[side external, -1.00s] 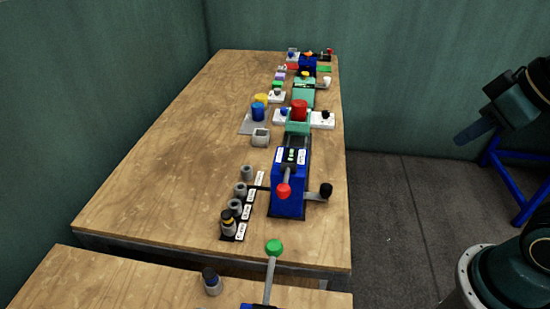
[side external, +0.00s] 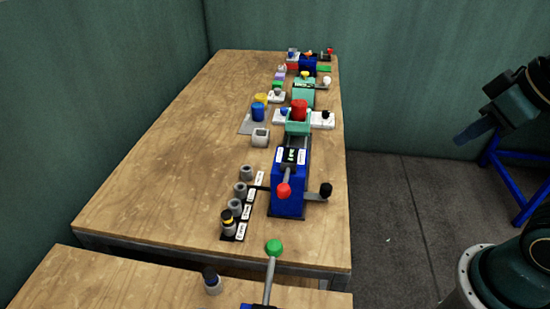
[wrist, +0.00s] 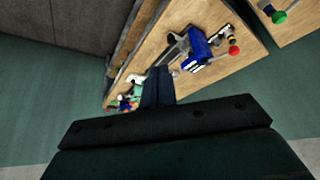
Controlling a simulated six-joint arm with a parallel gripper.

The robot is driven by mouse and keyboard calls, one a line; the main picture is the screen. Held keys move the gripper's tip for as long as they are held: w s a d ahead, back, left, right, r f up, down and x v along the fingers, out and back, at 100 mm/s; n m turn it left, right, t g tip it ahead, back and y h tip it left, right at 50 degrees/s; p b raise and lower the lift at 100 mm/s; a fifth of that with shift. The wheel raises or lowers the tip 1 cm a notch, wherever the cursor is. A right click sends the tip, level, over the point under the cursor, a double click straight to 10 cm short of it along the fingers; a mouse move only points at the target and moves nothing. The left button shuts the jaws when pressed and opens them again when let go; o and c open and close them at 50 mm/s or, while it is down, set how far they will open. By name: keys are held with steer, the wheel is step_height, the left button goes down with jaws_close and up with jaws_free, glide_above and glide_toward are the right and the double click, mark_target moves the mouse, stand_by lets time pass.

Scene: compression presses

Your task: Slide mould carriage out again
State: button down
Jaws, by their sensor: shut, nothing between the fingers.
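The blue press (side external: 288,190) stands near the table's front right, with a small lit display (side external: 290,155), a red-knobbed lever and a black-knobbed side handle (side external: 326,190). A dark track (side external: 297,143) runs behind it to a teal block (side external: 298,127) with a red cylinder (side external: 299,108) on it. I cannot tell which part is the mould carriage. My gripper (side external: 460,138) is shut and empty, in the air right of the table and far from the press. In the wrist view my gripper's fingers (wrist: 158,72) point toward the table; the blue press (wrist: 196,50) lies beyond them.
Several grey cylinders (side external: 236,206) stand in a labelled row left of the press. A grey open box (side external: 260,137) and blue and yellow pots (side external: 258,112) are farther back. A green-knobbed lever (side external: 274,247) rises at the front table. The left tabletop is clear.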

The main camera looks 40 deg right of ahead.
stand_by(0.4)
steer(key=c, duration=1.2)
jaws_free()
steer(key=shift+w, duration=0.2)
steer(key=shift+o, duration=0.7)
steer(key=shift+w+r, duration=0.1)
steer(key=shift+w, duration=0.55)
steer(key=n+g, duration=0.6)
glide_above(326, 186)
step_height(326, 186, down, 15)
steer(key=shift+f, duration=0.25)
steer(key=shift+f, duration=6.8)
